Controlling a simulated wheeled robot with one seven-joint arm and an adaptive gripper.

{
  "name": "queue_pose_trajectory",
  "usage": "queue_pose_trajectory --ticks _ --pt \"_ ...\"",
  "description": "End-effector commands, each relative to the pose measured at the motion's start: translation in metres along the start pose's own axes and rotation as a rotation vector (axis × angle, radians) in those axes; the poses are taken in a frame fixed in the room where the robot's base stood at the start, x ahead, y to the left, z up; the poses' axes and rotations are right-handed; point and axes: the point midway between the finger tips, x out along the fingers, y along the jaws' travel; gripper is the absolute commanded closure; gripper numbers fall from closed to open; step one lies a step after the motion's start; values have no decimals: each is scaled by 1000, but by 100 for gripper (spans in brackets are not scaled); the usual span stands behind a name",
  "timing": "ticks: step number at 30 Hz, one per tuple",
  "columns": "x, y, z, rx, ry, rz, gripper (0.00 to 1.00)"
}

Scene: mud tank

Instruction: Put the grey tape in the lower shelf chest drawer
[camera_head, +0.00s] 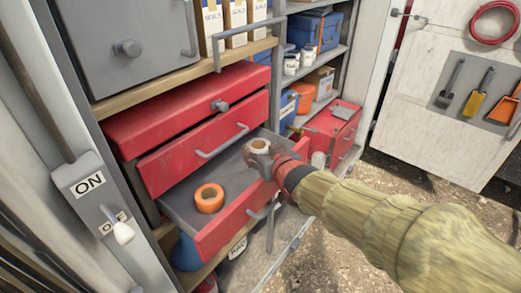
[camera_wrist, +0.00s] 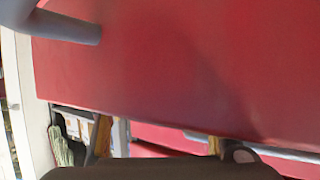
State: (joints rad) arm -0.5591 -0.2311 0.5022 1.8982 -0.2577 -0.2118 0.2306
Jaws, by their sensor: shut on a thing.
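The grey tape (camera_head: 259,145) is a small roll held in my gripper (camera_head: 267,160), above the back right part of an open red drawer (camera_head: 222,233). The gripper is shut on the tape; its fingers are partly hidden by the wrist. I cannot tell whether the tape touches the drawer floor. The drawer is the lower one of the red chest (camera_head: 185,100) and is pulled out. An orange tape roll (camera_head: 209,198) lies inside it, toward the front left. In the wrist view, a large red panel (camera_wrist: 180,65) fills most of the picture.
A shut upper drawer (camera_head: 205,145) with a grey handle is above the open one. A smaller red toolbox (camera_head: 333,130) stands to the right. A grey box with an ON switch (camera_head: 90,185) is at the left. A door with hanging tools (camera_head: 472,95) is at the right.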

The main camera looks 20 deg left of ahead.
Motion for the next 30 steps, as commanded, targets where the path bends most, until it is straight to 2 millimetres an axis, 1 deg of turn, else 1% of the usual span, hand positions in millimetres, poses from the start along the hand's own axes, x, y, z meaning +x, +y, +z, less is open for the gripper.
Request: queue_pose_trajectory --ticks 12,13,22,30 --pt "4 0 9 1 -2 0 74" --pt "4 0 10 1 -3 0 46" --pt "4 1 13 2 -8 1 29" --pt "5 1 15 3 -11 2 29"
